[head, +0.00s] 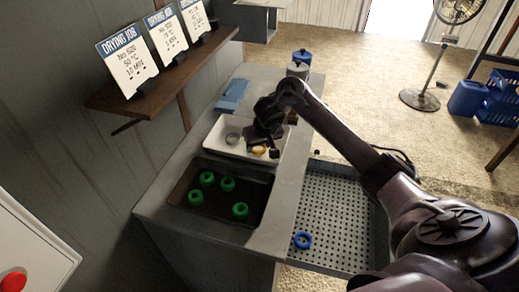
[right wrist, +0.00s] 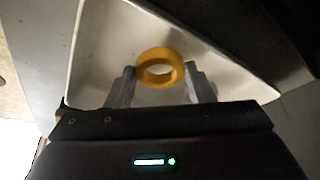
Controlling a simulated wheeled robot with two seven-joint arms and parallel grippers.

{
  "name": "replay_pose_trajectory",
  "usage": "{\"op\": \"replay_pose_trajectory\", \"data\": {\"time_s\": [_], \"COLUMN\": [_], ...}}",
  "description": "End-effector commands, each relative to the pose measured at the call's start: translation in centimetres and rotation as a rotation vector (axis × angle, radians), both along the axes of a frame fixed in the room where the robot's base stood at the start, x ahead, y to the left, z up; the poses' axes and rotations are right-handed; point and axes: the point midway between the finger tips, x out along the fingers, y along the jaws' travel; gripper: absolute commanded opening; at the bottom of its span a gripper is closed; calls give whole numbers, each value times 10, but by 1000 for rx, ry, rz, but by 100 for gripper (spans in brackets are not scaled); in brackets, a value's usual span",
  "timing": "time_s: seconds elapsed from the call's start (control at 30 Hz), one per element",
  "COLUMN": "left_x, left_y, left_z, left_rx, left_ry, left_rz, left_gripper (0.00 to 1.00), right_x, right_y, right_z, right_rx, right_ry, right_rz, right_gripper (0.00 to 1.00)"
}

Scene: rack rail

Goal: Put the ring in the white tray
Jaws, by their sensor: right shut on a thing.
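My right gripper (head: 267,150) is over the right part of the white tray (head: 215,147), fingers pointing down. It is shut on a yellow ring (head: 258,150). In the right wrist view the yellow ring (right wrist: 148,78) sits between the two fingertips (right wrist: 160,84), with the white tray (right wrist: 95,45) behind it. I cannot tell whether the ring touches the tray floor. A grey ring (head: 232,138) lies in the left part of the white tray. My left gripper is not in view.
A dark tray (head: 222,217) with several green rings stands in front of the white tray. A blue ring (head: 303,240) lies on a perforated tray (head: 330,215) to the right. A shelf (head: 165,80) with sign cards is at the left. Blue and grey canisters (head: 299,65) stand behind.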

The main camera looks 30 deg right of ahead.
Motion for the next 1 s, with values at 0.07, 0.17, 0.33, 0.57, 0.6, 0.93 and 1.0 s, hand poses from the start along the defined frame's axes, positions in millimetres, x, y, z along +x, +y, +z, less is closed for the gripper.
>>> {"op": "replay_pose_trajectory", "data": {"time_s": [0.07, 0.17, 0.33, 0.57, 0.6, 0.93, 1.0], "left_x": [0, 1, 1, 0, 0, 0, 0], "left_y": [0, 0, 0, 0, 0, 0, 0], "left_z": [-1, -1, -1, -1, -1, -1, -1], "left_rx": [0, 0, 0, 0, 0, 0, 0], "left_ry": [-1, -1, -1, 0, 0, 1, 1], "left_rz": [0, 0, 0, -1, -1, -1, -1], "left_gripper": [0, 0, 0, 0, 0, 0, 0], "right_x": [0, 1, 1, 0, 0, 0, 1], "right_y": [-1, -1, -1, -1, -1, 0, 0], "right_z": [-7, -9, -8, -13, -13, -12, -9], "right_rx": [-1, -1, -1, -1, -1, 0, 0], "right_ry": [-1, -3, -3, -1, -1, -2, -4], "right_rz": [-1, -1, -1, -1, -1, -1, -1], "right_gripper": [25, 25, 25, 56, 61, 70, 70]}}
